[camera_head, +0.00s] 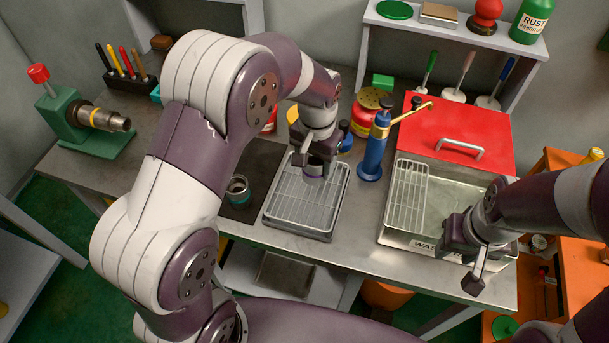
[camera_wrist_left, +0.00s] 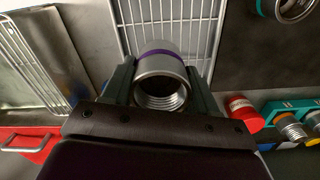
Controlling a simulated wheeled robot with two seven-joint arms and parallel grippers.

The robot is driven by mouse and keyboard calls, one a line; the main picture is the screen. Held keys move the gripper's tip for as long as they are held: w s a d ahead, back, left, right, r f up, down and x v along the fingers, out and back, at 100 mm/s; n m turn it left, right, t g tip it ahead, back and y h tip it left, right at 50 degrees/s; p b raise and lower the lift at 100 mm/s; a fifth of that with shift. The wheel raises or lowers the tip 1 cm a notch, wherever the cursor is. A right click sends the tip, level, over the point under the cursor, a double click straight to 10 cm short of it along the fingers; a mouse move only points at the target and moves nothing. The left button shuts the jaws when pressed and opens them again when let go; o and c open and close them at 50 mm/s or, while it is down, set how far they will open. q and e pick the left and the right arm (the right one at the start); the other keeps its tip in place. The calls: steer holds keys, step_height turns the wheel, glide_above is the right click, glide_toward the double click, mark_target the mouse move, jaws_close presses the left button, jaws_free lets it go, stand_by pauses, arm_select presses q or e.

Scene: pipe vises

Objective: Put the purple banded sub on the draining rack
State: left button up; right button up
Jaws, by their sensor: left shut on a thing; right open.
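The purple banded sub (camera_wrist_left: 160,75) is a short silver threaded ring with a purple band. My left gripper (camera_wrist_left: 160,88) is shut on its sides. In the head view the sub (camera_head: 314,178) sits below my left gripper (camera_head: 317,162), over the upper right part of the draining rack (camera_head: 296,212), a wire grid in a grey tray. The rack also shows behind the sub in the left wrist view (camera_wrist_left: 205,30). I cannot tell whether the sub touches the wires. My right gripper (camera_head: 468,258) is open and empty by the wash tank's front edge.
A teal banded sub (camera_head: 238,188) stands on a dark mat left of the rack. A blue hand pump (camera_head: 373,150) stands right of it. The wash tank (camera_head: 448,199), with its red lid (camera_head: 470,122) raised, is further right. A green vise (camera_head: 72,123) is far left.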

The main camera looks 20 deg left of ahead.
mark_target(308, 175)
arm_select(q)
steer(key=shift+s+a+f, duration=0.15)
steer(key=shift+a+f, duration=0.6)
steer(key=shift+a, duration=0.1)
steer(key=f, duration=0.3)
steer(key=shift+d+f+p, duration=0.2)
steer(key=shift+d+p, duration=0.1)
steer(key=shift+a, duration=0.15)
steer(key=o, duration=1.4)
steer(key=shift+f, duration=0.15)
